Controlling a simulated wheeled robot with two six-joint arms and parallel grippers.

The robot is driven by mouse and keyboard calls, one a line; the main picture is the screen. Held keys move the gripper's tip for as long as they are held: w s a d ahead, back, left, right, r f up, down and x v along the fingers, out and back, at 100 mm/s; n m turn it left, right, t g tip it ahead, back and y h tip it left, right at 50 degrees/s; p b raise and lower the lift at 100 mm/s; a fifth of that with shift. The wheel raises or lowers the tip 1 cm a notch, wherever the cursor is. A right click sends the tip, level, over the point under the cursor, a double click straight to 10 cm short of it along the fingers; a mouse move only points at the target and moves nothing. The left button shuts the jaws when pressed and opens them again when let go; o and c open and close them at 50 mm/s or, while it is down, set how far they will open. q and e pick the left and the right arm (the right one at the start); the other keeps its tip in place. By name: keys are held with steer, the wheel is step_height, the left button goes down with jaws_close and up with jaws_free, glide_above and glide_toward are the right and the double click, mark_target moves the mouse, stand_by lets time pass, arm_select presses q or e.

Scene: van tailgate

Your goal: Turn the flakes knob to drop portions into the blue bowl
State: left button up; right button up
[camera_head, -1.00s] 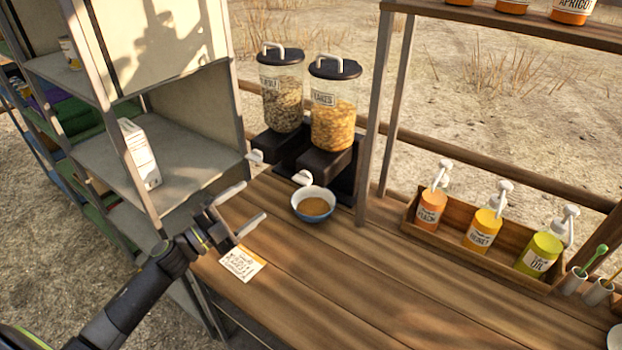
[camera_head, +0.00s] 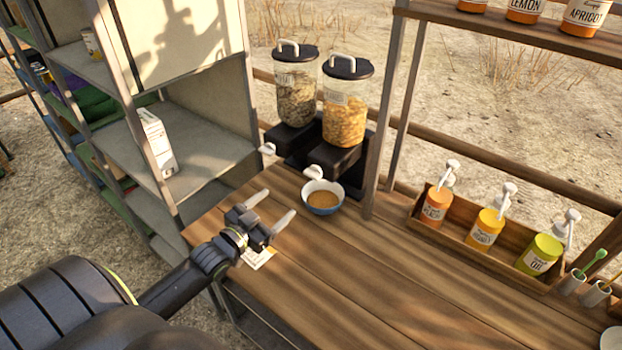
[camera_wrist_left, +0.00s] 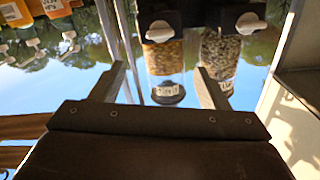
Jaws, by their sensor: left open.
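The flakes dispenser (camera_head: 344,119) is a clear jar of orange flakes with a black lid on a black base. Its white knob (camera_head: 315,172) sits at the front of the base, above the blue bowl (camera_head: 322,209), which holds brown-orange contents. My left gripper (camera_head: 270,208) is open and empty over the table, left of the bowl and short of the knob. In the left wrist view, which appears upside down, the flakes knob (camera_wrist_left: 160,31) and jar (camera_wrist_left: 166,70) show beyond the fingers (camera_wrist_left: 156,84). My right gripper is not in view.
A second dispenser (camera_head: 297,96) with its own white knob (camera_head: 267,149) stands left of the flakes one. A shelf post (camera_head: 385,120) rises close to the right. A card (camera_head: 259,258) lies beneath my left gripper. A wooden box (camera_head: 465,242) holds pump bottles; the table's middle is clear.

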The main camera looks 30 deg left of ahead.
mark_target(310, 175)
arm_select(q)
steer(key=w+b, duration=0.1)
steer(key=w, duration=0.3)
steer(key=w+b, duration=0.2)
steer(key=w, duration=0.2)
steer(key=w+d+b, duration=0.1)
steer(key=w, duration=0.4)
steer(key=shift+b, duration=0.35)
steer(key=shift+w+d, duration=0.1)
steer(key=shift+w, duration=0.5)
steer(key=shift+c, duration=0.4)
steer(key=c, duration=0.9)
steer(key=shift+o, duration=0.2)
steer(key=shift+n, duration=1.2)
steer(key=o, duration=0.9)
steer(key=shift+o, duration=0.2)
